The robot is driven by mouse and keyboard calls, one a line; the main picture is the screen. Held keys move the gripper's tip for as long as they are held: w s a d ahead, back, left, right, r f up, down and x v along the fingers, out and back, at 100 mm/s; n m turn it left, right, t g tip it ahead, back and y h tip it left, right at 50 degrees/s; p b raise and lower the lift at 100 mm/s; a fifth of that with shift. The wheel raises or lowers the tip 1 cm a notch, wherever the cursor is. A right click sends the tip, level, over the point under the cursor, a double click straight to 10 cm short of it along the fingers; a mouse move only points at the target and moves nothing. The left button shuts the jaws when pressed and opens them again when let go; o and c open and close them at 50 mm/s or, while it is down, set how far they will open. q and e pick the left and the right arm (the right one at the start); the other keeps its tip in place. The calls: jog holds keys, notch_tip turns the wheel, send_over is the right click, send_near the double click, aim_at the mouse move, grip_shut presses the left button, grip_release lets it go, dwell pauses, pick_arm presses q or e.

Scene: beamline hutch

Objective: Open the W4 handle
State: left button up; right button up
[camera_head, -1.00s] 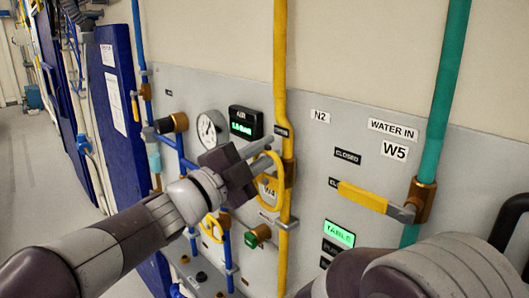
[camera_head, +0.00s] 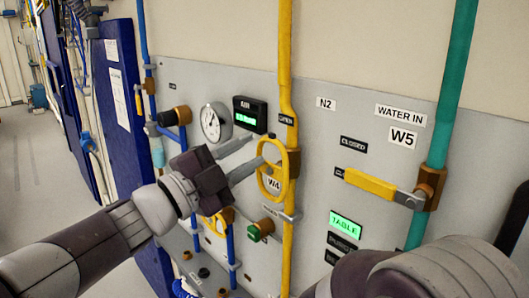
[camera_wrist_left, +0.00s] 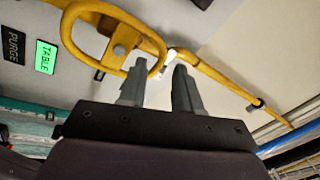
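The W4 handle is a yellow oval loop (camera_head: 262,184) on the yellow pipe (camera_head: 285,70), by the W4 label (camera_head: 273,184). My left gripper (camera_head: 256,149) is open, its two grey fingers apart, at the loop's left side. In the left wrist view the loop (camera_wrist_left: 77,12) lies above and left of the gripper (camera_wrist_left: 159,68). Its lower right rim is close to the left-hand finger; I cannot tell whether they touch.
To the right, a yellow lever (camera_head: 368,184) sits on the teal W5 pipe (camera_head: 452,90). A round gauge (camera_head: 211,123), a black display (camera_head: 249,115) and a green knob (camera_head: 254,233) are near the left gripper. A green TABLE sign (camera_head: 345,224) is lower right.

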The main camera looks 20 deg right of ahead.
pick_arm(q)
jog(key=b+v, duration=0.1)
jog(key=v, duration=0.6)
jog(key=shift+a+b, duration=0.15)
jog(key=shift+b, duration=0.25)
jog(key=w+a+f+n+t+y, duration=0.2)
jog(key=w+a+f+n+y, duration=0.1)
jog(key=a+f+n+y, duration=0.75)
jog(key=w+a+f+n+t+y, duration=0.1)
jog(key=w+a+f+n+y, duration=0.35)
jog(key=f+n, duration=0.6)
jog(key=s+a+f+n+g+y, duration=0.2)
jog(key=s+a+f+g, duration=0.3)
jog(key=s+f, duration=0.4)
jog(key=s+a+f+n+g+y, duration=0.1)
jog(key=s+a+f+n+g, duration=0.2)
jog(key=s+f, duration=0.7)
jog(key=a+f+g, duration=0.1)
jog(key=a, duration=0.1)
jog(key=shift+s+a+g+y, duration=0.25)
jog(key=shift+s+g+y, duration=0.05)
jog(key=shift+g+y, duration=0.1)
